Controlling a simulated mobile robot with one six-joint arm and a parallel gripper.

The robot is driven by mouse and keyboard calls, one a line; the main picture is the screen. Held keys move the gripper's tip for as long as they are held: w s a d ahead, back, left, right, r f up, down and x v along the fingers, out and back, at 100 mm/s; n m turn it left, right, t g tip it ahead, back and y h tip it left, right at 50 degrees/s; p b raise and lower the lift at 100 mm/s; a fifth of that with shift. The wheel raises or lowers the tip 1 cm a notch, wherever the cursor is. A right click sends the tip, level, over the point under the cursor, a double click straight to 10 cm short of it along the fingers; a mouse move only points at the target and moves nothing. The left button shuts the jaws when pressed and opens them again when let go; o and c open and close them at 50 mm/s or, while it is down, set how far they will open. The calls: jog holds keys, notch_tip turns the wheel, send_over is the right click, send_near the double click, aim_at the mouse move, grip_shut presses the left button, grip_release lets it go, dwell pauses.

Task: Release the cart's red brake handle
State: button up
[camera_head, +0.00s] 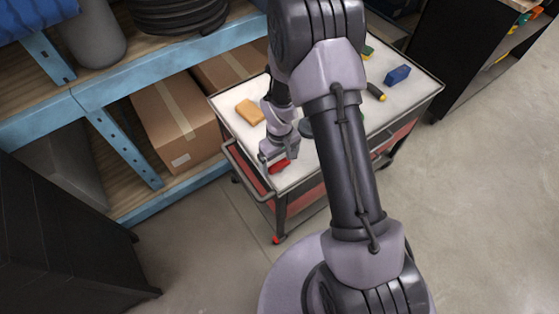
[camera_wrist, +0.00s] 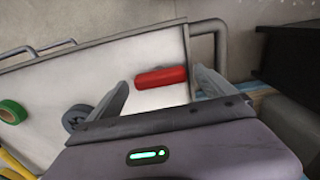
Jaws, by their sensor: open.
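The red brake handle (camera_wrist: 161,77) shows in the wrist view as a short red bar over the white top of the cart (camera_wrist: 155,52), near its end. In the head view the red handle (camera_head: 279,166) is at the cart's near left corner, partly hidden by my gripper. My gripper (camera_head: 277,158) is above it. In the wrist view my gripper (camera_wrist: 160,85) is open, with one finger on each side of the red bar. No contact with the bar shows. The cart (camera_head: 234,137) stands on the floor, its middle hidden by my arm.
On the cart lie an orange block (camera_head: 250,112), a blue block (camera_head: 397,75) and a green tape roll (camera_wrist: 12,112). A blue shelf (camera_head: 120,77) with cardboard boxes (camera_head: 178,120) stands left of the cart. A dark cabinet (camera_head: 60,245) is at the near left. The floor at right is clear.

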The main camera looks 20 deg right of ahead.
notch_tip(320, 180, up, 17)
jog(key=p, duration=0.5)
jog(key=shift+p, duration=0.3)
notch_tip(320, 180, up, 14)
jog(key=m+t+b, duration=0.2)
jog(key=m+t, duration=0.1)
jog(key=m, duration=0.1)
send_over(279, 164)
jog(key=s+a, duration=0.1)
jog(key=s, duration=0.4)
jog(key=s+a+r+m+t+y+b, duration=0.1)
jog(key=s+r+m, duration=0.1)
jog(key=s, duration=0.5)
jog(key=s+a+r+m+t+y+b, duration=0.1)
jog(key=s+r+m, duration=0.1)
jog(key=s+r, duration=0.2)
jog(key=s, duration=0.3)
jog(key=shift+a+r+t, duration=0.25)
jog(key=shift+a+t, duration=0.15)
